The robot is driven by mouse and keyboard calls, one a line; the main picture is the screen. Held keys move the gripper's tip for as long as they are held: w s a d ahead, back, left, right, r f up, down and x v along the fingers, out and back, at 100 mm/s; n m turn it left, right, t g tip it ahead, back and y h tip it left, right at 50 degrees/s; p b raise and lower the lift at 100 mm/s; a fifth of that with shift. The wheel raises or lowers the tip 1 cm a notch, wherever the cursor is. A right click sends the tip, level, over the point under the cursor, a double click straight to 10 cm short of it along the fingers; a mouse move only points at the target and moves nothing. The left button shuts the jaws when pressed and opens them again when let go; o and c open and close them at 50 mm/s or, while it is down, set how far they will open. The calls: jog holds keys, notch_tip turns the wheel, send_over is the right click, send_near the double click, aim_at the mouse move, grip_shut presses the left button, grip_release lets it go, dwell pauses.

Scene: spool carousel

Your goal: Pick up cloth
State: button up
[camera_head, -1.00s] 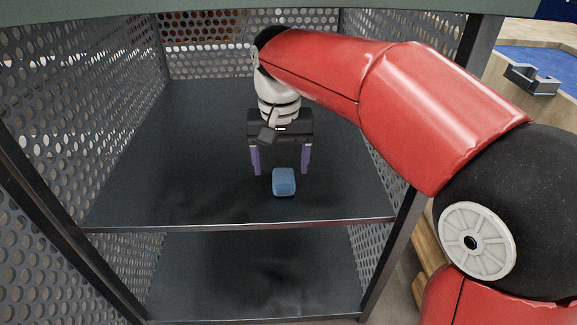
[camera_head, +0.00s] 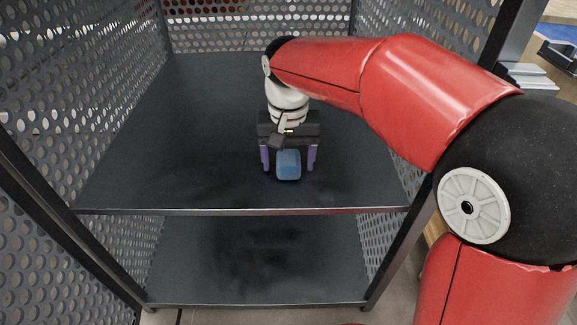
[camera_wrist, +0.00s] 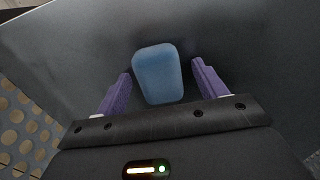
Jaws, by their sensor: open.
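The cloth appears as a small blue rounded block (camera_head: 288,166) on the dark upper shelf (camera_head: 180,165), near its front edge. It also shows in the wrist view (camera_wrist: 159,75), lying between the two purple fingers. My gripper (camera_head: 290,166) is open, with one finger on each side of the blue block. In the wrist view my gripper (camera_wrist: 160,90) shows a gap between each finger and the block. The block's far side is partly hidden by my gripper in the head view.
Perforated metal walls (camera_head: 75,100) enclose the shelf at left, back and right. A lower shelf (camera_head: 255,265) lies below and looks empty. The upper shelf is bare around the block. A dark front post (camera_head: 405,215) stands at the right.

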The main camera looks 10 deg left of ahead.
jog(key=c, duration=1.1)
jog(key=shift+c, duration=0.2)
jog(key=shift+r, duration=0.15)
